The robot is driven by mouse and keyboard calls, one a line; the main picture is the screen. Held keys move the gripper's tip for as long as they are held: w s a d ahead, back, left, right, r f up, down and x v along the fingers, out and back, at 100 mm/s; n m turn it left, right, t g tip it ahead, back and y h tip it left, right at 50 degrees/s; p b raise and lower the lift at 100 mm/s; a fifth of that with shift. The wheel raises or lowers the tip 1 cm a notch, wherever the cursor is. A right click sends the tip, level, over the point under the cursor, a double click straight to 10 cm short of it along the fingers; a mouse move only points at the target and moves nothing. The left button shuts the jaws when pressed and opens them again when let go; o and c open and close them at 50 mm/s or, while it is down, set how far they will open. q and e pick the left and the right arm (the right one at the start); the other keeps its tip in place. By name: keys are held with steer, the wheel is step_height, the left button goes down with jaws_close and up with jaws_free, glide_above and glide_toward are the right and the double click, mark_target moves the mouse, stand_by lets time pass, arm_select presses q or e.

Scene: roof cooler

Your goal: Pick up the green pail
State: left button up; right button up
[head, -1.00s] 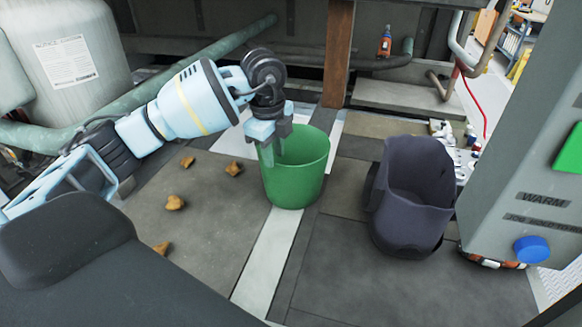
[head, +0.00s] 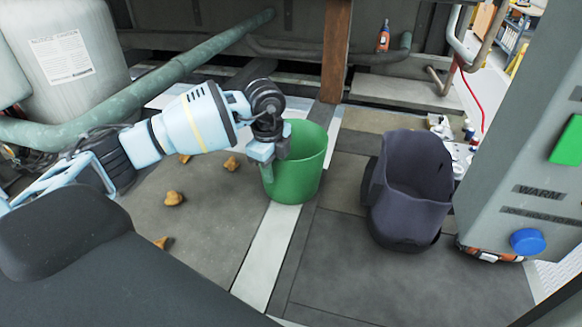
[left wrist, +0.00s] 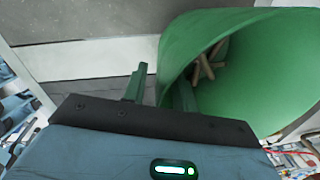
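The green pail (head: 300,165) stands upright on the floor in the middle of the head view. My left gripper (head: 268,160) is at its left rim, pointing down. In the left wrist view the pail (left wrist: 270,65) fills the upper right, and a few brown pieces (left wrist: 205,66) show inside it. My left gripper (left wrist: 160,90) is open there, with a gap between its fingers. One finger is outside the pail and the other appears inside, with the pail's wall between them. The fingertips are partly hidden in the head view. My right gripper is not in view.
A dark purple bin (head: 385,205) stands right of the pail. A grey panel with a blue knob (head: 527,241) is at the right. Several brown lumps (head: 173,198) lie left of the pail. A green pipe (head: 150,85) and a tank (head: 70,60) are behind.

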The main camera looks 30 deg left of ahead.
arm_select(q)
steer(key=shift+f, duration=0.5)
jaws_close()
steer(key=shift+w+r, duration=0.1)
stand_by(1.0)
